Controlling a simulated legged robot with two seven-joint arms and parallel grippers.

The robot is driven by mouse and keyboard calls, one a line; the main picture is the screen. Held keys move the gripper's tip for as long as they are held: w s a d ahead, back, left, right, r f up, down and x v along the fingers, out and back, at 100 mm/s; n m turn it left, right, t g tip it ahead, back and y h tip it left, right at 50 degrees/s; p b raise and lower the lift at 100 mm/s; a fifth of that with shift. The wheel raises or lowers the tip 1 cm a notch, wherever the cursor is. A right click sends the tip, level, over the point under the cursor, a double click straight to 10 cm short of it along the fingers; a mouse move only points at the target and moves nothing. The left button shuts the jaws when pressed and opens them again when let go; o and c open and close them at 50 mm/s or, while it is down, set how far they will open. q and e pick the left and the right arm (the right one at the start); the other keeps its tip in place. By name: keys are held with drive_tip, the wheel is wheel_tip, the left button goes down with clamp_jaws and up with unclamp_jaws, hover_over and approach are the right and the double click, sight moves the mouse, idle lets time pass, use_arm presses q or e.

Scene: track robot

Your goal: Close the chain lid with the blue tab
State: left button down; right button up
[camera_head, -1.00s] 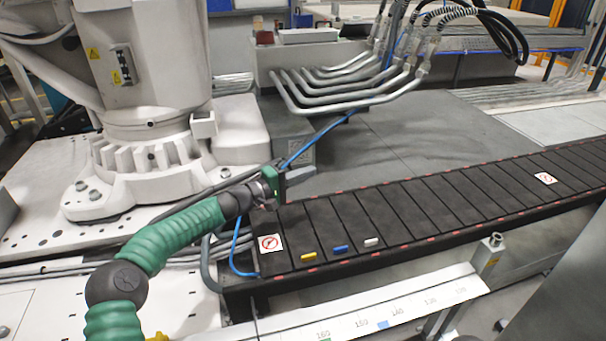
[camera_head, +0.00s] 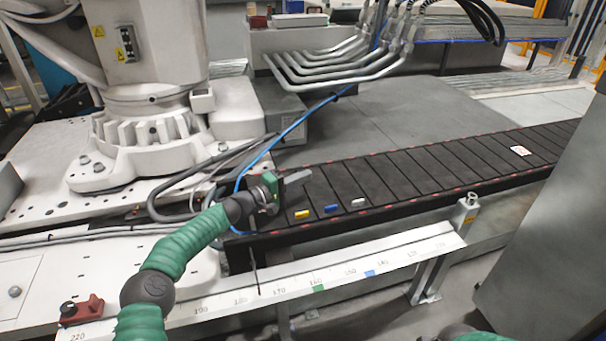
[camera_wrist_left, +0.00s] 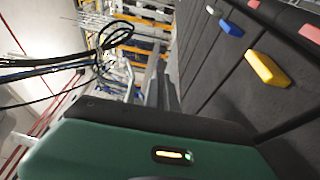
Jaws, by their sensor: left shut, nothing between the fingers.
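The chain track (camera_head: 400,181) runs from the middle to the upper right, topped with black lids. The lid with the blue tab (camera_head: 331,209) is near the track's left end, between a yellow-tab lid (camera_head: 302,214) and a white-tab lid (camera_head: 358,203). No raised lid is clear in the head view. My left gripper (camera_head: 297,178) is shut and empty at the track's left end, to the upper left of the blue tab. In the left wrist view its grey fingers (camera_wrist_left: 157,85) are left of the yellow tab (camera_wrist_left: 267,69) and blue tab (camera_wrist_left: 231,28). My right gripper is out of view.
A ruler rail (camera_head: 340,277) runs along the near side of the track. A large white robot base (camera_head: 150,130) stands at the left, with a blue cable (camera_head: 290,130) behind my gripper. A grey panel (camera_head: 560,230) rises at the right.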

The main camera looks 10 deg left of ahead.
use_arm(q)
drive_tip(key=shift+s+d+f, duration=0.15)
drive_tip(key=shift+s+f, duration=0.1)
drive_tip(key=shift+f, duration=0.25)
drive_tip(key=shift+s+d+f, duration=0.15)
drive_tip(key=shift+s+f, duration=0.05)
drive_tip(key=shift+f, duration=0.25)
